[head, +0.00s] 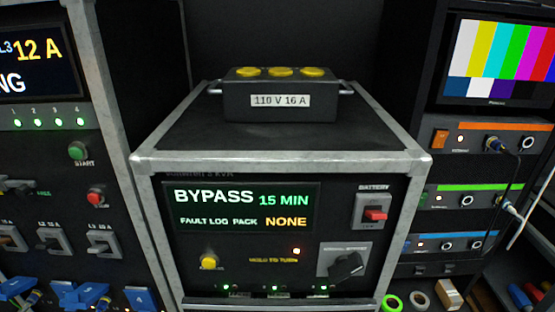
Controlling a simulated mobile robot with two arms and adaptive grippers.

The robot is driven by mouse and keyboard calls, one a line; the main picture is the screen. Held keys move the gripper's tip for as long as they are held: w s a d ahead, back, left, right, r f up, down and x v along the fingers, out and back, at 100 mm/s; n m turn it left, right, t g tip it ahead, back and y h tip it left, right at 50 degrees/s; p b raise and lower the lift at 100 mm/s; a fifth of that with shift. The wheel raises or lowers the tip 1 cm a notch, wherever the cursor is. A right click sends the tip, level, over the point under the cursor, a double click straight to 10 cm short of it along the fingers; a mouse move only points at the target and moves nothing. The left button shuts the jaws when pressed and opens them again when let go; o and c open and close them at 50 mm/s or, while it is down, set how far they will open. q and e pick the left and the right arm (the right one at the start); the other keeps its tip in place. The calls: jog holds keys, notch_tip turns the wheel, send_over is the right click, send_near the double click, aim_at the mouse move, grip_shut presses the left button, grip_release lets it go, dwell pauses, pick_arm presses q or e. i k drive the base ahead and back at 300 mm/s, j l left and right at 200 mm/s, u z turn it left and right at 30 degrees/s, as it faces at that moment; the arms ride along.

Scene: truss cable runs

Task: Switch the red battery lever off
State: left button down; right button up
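The red battery lever (375,214) sits on a light grey plate (370,211) labelled BATTERY, at the upper right of the front panel of the middle case. The lever sticks out from the plate. The small lettering under it is too blurred to read. Left of it, a display (243,208) reads BYPASS, 15 MIN and FAULT LOG PACK NONE. Neither of my grippers shows in the head view.
A black box (280,103) with yellow caps, marked 110 V 16 A, stands on the case top. Below the lever is a black rotary switch (346,266). A yellow button (208,262) is at lower left. Racks flank the case. The space before the lever looks clear.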

aim_at(371, 214)
jog(key=k+l+u, duration=0.15)
jog(key=l, duration=0.3)
jog(key=k+l+u, duration=0.2)
jog(key=l, duration=0.2)
jog(key=k+l+u, duration=0.15)
jog(key=l, duration=0.25)
jog(key=i+l, duration=0.05)
